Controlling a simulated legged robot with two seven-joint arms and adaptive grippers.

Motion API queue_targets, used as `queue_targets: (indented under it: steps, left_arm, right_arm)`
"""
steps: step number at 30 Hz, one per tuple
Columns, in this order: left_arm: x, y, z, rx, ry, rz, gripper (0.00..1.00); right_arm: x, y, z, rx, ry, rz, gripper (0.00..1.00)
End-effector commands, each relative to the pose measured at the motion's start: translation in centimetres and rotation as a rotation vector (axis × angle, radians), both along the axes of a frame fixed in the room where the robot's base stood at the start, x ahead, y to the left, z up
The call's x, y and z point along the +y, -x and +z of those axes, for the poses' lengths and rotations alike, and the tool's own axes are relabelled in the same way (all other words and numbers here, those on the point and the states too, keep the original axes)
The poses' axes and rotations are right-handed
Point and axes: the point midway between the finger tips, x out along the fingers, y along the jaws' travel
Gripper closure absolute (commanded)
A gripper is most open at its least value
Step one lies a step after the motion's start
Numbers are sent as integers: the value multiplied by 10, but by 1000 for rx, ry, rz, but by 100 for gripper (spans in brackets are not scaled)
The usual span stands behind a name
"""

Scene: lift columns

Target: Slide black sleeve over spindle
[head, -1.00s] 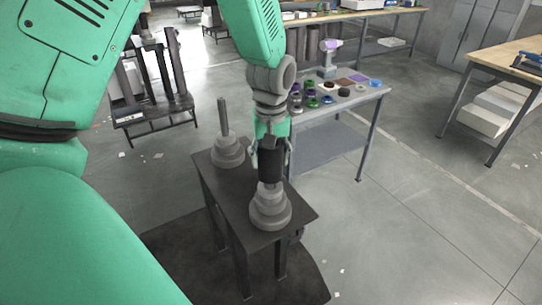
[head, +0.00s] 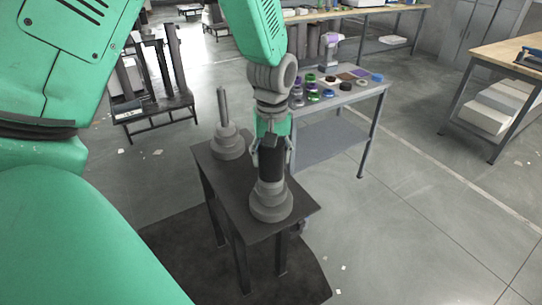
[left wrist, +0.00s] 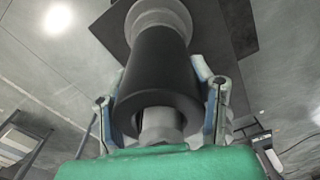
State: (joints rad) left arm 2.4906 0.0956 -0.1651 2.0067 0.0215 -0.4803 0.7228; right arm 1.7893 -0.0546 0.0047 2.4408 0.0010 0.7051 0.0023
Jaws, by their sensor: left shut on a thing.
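The black sleeve (head: 270,166) is upright over the near stepped grey spindle base (head: 270,204) on the small dark table. In the left wrist view the sleeve (left wrist: 157,70) lines up with the round grey base (left wrist: 160,12). A grey piece shows at its open near end; I cannot tell whether it is the spindle's tip. My left gripper (head: 271,150) points down from above, its fingers on both sides of the sleeve, shut on it. The fingers also show in the left wrist view (left wrist: 162,110). The near spindle's shaft is mostly hidden. My right gripper is out of view.
A second stepped spindle (head: 226,130) with a bare shaft stands at the back left of the dark table (head: 238,195). A grey bench (head: 345,98) with several small coloured parts is behind to the right. Open floor lies right of the dark table.

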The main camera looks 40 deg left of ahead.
Motion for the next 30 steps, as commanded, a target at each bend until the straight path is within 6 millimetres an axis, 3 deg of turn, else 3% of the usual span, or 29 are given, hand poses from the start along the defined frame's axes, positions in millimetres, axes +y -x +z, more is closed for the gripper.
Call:
queue_targets:
  steps: [2,3,5,17,30]
  left_arm:
    - [-1,-1,0,-2,1,-1,100]
    - [-1,-1,0,-2,1,-1,44]
    - [-1,-1,0,-2,1,-1,27]
    - [1,-1,6,-2,0,-1,27]
    - [-1,-3,91,-4,-1,-1,27]
  right_arm:
    - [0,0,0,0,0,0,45]
    - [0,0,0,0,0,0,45]
    - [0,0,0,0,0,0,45]
    - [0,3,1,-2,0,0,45]
    - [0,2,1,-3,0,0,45]
